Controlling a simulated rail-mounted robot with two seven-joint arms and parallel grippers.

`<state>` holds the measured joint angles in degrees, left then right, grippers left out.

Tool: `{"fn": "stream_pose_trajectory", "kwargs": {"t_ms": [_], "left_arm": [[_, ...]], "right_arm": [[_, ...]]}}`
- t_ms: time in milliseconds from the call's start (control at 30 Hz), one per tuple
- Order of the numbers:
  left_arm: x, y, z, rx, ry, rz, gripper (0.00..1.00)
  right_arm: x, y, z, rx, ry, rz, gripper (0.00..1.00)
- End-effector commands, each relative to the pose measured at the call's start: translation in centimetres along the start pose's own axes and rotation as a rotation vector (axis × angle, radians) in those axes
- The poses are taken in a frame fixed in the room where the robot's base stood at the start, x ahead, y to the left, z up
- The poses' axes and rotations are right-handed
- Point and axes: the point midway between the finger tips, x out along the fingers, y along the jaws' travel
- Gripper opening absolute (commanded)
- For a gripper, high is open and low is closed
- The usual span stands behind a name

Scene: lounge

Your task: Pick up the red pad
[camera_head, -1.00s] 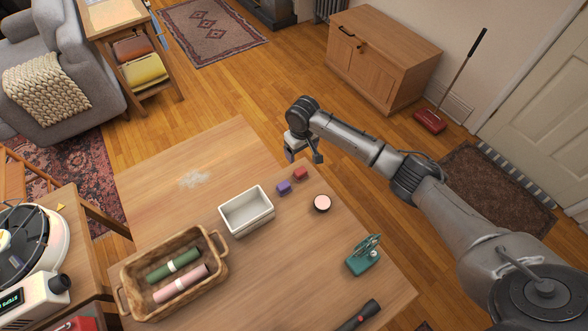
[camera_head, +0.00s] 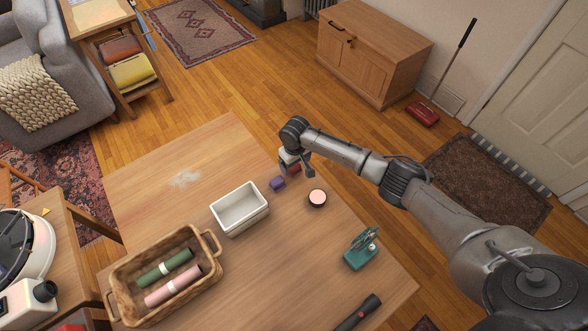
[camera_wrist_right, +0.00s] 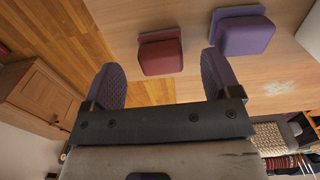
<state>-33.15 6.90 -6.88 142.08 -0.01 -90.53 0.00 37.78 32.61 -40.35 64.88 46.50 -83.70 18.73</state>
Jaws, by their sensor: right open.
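The red pad (camera_wrist_right: 160,54) is a small block with a flat back plate on the wooden table top. In the right wrist view it lies between and just beyond the two grey-purple fingertips. My right gripper (camera_wrist_right: 161,75) is open and empty, apart from the pad. In the head view the red pad (camera_head: 294,168) is mostly hidden by my right gripper (camera_head: 297,171), at the table's far right edge. A purple pad (camera_head: 277,184) lies beside it; it also shows in the right wrist view (camera_wrist_right: 243,35). My left gripper is not in view.
A white tray (camera_head: 264,212) and a round pink-topped tin (camera_head: 317,198) stand near the pads. The table's far left is clear except for a whitish patch.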

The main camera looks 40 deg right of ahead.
Motion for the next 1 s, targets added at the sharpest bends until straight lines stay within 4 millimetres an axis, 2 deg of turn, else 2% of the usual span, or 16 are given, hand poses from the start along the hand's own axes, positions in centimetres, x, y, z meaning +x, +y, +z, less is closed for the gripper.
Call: {"fn": "stream_pose_trajectory", "kwargs": {"t_ms": [33, 200, 467, 1000], "left_arm": [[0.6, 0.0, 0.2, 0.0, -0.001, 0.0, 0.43], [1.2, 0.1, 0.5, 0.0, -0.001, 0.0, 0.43], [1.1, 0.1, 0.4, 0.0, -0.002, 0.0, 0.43], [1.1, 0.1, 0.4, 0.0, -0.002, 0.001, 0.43]], "right_arm": [[1.1, 0.0, 0.2, -0.001, -0.003, 0.001, 0.83], [2.9, 0.0, 0.1, 0.0, -0.001, 0.0, 0.83], [3.0, 0.0, 0.1, -0.001, 0.0, 0.0, 0.82], [3.0, 0.0, 0.1, -0.001, 0.0, 0.0, 0.3]]}}
